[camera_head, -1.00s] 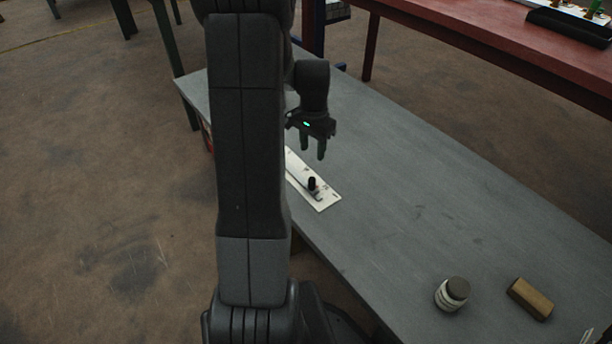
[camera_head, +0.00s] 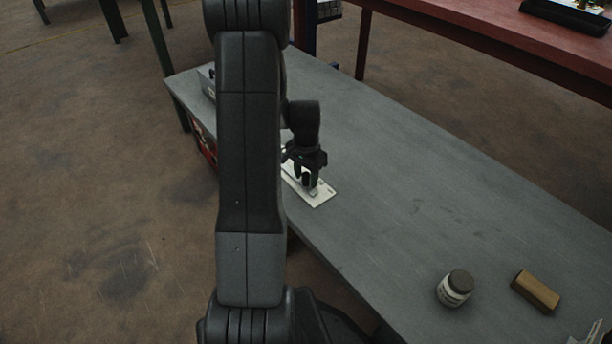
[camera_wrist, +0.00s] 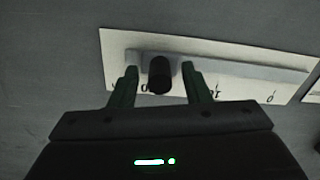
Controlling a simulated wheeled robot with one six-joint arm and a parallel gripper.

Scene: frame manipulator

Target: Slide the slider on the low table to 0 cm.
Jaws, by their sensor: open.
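The slider is a white plate (camera_head: 322,199) on the grey low table (camera_head: 400,200), with a dark upright knob (camera_head: 306,181). In the wrist view the plate (camera_wrist: 235,88) carries a pale straight track (camera_wrist: 250,70) and printed marks, partly hidden by my gripper. The black knob (camera_wrist: 159,75) stands near the left end of the track. My gripper (camera_wrist: 160,82) is open, with one finger on each side of the knob. A small gap shows beside the knob. In the head view my gripper (camera_head: 306,182) is down over the plate and hides part of it.
A white jar with a grey lid (camera_head: 455,288) and a tan block (camera_head: 535,291) stand at the table's near right. A red table (camera_head: 470,35) lies behind. The low table's middle right is clear.

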